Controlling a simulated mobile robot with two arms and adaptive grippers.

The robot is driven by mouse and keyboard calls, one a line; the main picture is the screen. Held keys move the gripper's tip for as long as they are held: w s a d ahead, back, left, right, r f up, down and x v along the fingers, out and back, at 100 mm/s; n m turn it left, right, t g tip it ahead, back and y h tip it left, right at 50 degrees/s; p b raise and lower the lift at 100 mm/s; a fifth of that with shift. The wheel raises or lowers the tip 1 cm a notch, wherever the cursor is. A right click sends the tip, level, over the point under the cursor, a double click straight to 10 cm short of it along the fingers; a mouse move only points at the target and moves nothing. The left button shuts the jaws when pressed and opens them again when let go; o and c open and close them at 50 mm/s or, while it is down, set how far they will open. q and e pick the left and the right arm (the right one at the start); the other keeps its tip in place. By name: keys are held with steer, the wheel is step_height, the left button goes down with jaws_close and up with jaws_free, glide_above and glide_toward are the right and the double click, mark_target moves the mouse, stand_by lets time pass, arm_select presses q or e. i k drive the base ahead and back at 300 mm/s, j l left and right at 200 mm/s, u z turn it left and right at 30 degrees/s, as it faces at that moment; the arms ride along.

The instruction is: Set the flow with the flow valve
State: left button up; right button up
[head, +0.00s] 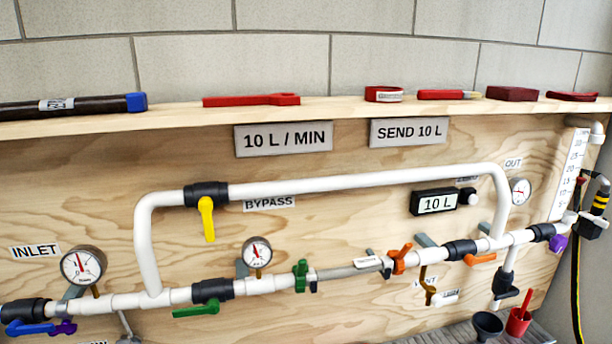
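Neither gripper shows in the head view. No valve carries a readable "flow" label, so I cannot tell which one is the flow valve. A blue lever (30,328) and a small purple handle (63,327) are at the inlet. A yellow bypass lever (208,218) hangs down, across its pipe. A green lever (196,309) and an orange lever (479,260) lie roughly along the main pipe. A purple handle (558,243) is near the right end. A sign (284,138) reads 10 L / MIN. A counter (436,202) shows 10 L.
Gauges are at the inlet (83,265), mid-pipe (257,251) and outlet (520,191). A shelf (340,107) above holds red tools. A black-and-yellow nozzle (601,196) with hose is at right. A black funnel (487,325) and red cup (519,321) stand below. Space before the board looks clear.

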mark_target(557, 244)
steer(key=z, duration=1.55)
